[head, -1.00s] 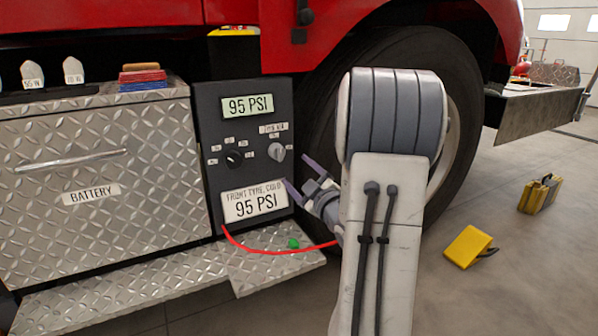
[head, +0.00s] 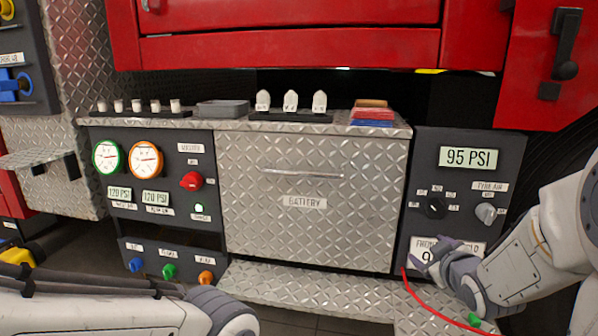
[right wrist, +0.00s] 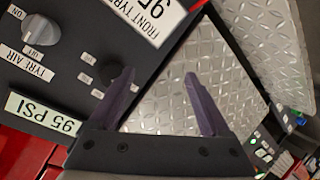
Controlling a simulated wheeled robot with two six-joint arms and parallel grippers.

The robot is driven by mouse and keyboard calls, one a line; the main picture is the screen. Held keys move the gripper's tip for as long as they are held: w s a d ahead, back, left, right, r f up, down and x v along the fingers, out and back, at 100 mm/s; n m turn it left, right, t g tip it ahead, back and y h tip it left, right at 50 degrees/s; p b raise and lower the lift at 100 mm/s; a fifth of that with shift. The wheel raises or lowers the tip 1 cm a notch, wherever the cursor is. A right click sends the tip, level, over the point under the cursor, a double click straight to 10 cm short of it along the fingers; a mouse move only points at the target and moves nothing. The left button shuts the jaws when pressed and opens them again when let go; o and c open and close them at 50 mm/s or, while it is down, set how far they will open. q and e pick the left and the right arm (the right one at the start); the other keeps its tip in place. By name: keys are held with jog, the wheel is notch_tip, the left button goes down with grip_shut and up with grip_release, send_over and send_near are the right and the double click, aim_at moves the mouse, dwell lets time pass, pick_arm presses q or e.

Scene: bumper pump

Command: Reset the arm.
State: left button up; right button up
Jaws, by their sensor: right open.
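My right gripper (head: 432,255) is in front of the lower part of the tyre air panel (head: 466,140) in the head view, partly covering its lower label. In the right wrist view the two purple fingers of my right gripper (right wrist: 165,85) are spread apart with nothing between them. The panel's grey tyre air knob (head: 486,213) shows just above the gripper, apart from it, and also in the right wrist view (right wrist: 41,25). The panel's display reads 95 PSI. My left arm enters at lower left in the head view; its gripper is out of view.
A diamond-plate battery drawer (head: 310,235) with a bar handle is left of the panel. Further left is a gauge panel (head: 160,190) with a red knob. A red hose (head: 430,307) runs over the metal step (head: 300,292). A red vehicle body (head: 290,50) overhangs above.

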jog(key=s+a+f+g+y+p, duration=0.15)
jog(key=s+a+g, duration=0.35)
jog(key=a, duration=0.5)
jog(key=s+a+g+y+p, duration=0.1)
jog(key=s+a+g+p, duration=0.1)
jog(key=s+a, duration=0.6)
jog(key=s+a+r+n+g+p, duration=0.1)
jog(key=s+a+g, duration=0.25)
jog(key=s, duration=0.45)
jog(key=s+a+g+p, duration=0.1)
jog(key=s+a+g, duration=0.25)
jog(key=s, duration=0.45)
notch_tip(320, 180, up, 38)
jog(key=s+p, duration=0.1)
jog(key=p, duration=3.7)
jog(key=shift+a, duration=0.2)
